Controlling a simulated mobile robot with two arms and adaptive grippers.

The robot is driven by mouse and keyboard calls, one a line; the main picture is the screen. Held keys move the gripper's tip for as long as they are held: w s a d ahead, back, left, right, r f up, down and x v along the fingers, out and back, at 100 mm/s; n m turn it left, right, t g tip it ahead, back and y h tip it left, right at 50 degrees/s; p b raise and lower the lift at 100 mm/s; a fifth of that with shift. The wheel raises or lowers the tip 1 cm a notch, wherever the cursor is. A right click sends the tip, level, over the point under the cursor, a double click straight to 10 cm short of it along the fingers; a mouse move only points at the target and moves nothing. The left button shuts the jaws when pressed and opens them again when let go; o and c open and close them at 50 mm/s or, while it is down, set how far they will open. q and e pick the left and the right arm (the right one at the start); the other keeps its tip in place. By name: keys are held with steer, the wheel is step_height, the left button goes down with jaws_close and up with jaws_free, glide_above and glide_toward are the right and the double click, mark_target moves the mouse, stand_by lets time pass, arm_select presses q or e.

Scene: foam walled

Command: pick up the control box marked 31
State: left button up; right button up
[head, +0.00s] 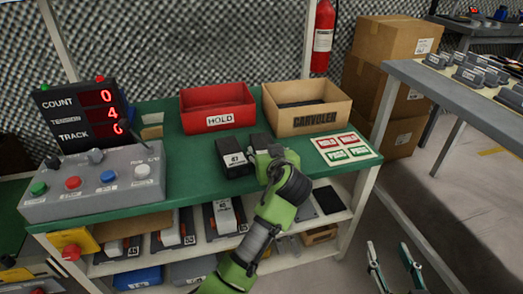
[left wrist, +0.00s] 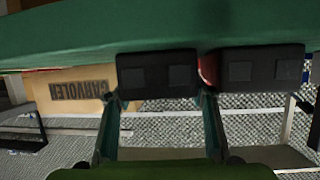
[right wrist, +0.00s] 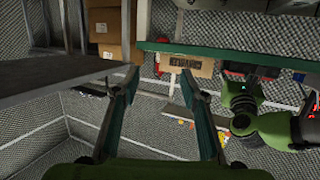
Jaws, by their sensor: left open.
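Two dark control boxes stand side by side on the green bench (head: 185,190). The left one (head: 233,158) has a white label whose number I cannot read for sure. The right one (head: 257,141) is partly hidden behind my left gripper (head: 266,154), and its number is hidden. In the left wrist view the right box (left wrist: 158,73) lies between the finger lines of my open left gripper (left wrist: 160,98), not clamped; the other box (left wrist: 255,68) is beside it. My right gripper (head: 389,250) is open and empty, away from the bench; it also shows in the right wrist view (right wrist: 158,78).
A red HOLD bin (head: 218,122) and a cardboard bin (head: 307,129) stand behind the boxes. A button console (head: 95,200) and a counter display (head: 85,115) are at left. Several labelled units lie on the lower shelf (head: 160,255). A grey table (head: 440,85) stands at right.

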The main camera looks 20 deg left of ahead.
arm_select(q)
steer(key=shift+w+a+f, duration=0.1)
steer(key=shift+w, duration=0.1)
arm_select(e)
steer(key=shift+w+a+r+t, duration=0.4)
steer(key=shift+w+r, duration=0.05)
steer(key=shift+r, duration=0.25)
arm_select(q)
steer(key=c, duration=1)
